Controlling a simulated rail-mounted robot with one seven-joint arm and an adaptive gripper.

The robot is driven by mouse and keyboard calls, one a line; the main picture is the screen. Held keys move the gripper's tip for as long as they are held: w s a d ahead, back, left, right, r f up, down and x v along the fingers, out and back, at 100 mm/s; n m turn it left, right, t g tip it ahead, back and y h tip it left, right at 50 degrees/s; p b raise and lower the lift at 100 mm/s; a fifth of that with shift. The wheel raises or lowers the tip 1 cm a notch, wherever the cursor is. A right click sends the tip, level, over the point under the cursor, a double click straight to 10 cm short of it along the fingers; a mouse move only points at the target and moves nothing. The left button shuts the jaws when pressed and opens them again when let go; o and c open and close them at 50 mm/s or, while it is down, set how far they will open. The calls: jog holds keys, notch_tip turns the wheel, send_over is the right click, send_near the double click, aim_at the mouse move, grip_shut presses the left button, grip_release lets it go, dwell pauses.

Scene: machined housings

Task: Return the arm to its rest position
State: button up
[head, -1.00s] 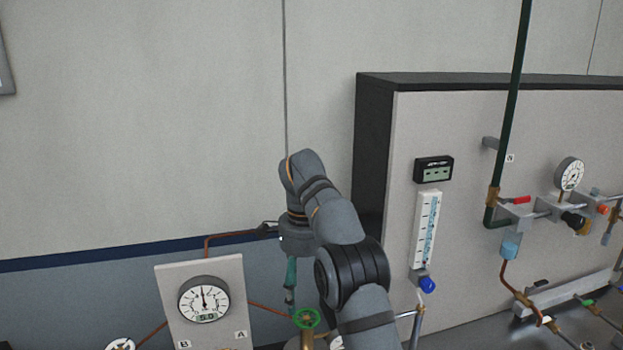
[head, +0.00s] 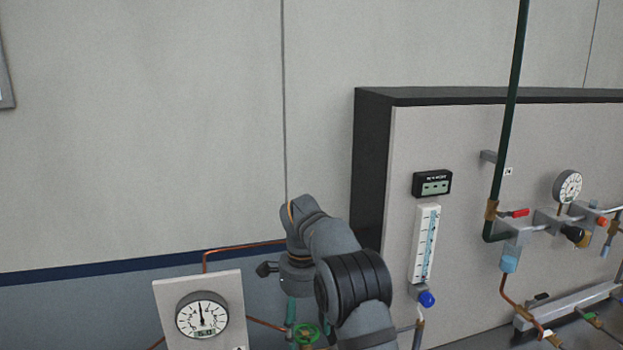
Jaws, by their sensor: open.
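My arm (head: 352,285) rises from the bottom edge in the head view, bends at the top and points down at its wrist. My gripper (head: 307,318) hangs below the grey wrist, with teal fingers apart and nothing seen between them. It is low in the picture, over or in front of a green valve wheel (head: 306,333); I cannot tell the gap. The fingertips are partly hidden by the arm and picture edge.
A round gauge (head: 201,315) on a pale plate stands left of the gripper, with copper tubing (head: 245,246) behind. On the right, a large panel (head: 460,130) carries a flowmeter (head: 424,244), a small display (head: 432,184), a dark green pipe (head: 509,110) and valves. The upper wall area is clear.

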notch_tip(320, 180, up, 8)
jog(key=shift+a+f, duration=0.1)
jog(key=shift+f, duration=0.15)
notch_tip(320, 180, down, 8)
jog(key=shift+s+r, duration=0.1)
jog(key=shift+r+n, duration=0.2)
jog(key=shift+n, duration=0.5)
jog(key=n+p, duration=0.1)
jog(key=n, duration=0.3)
jog(key=shift+d, duration=0.2)
jog(key=n+p, duration=0.1)
jog(key=n, duration=0.4)
jog(key=shift+d+n, duration=0.1)
jog(key=shift+n, duration=0.2)
jog(key=n+p, duration=0.1)
jog(key=n, duration=0.4)
jog(key=shift+d, duration=0.1)
jog(key=n, duration=0.6)
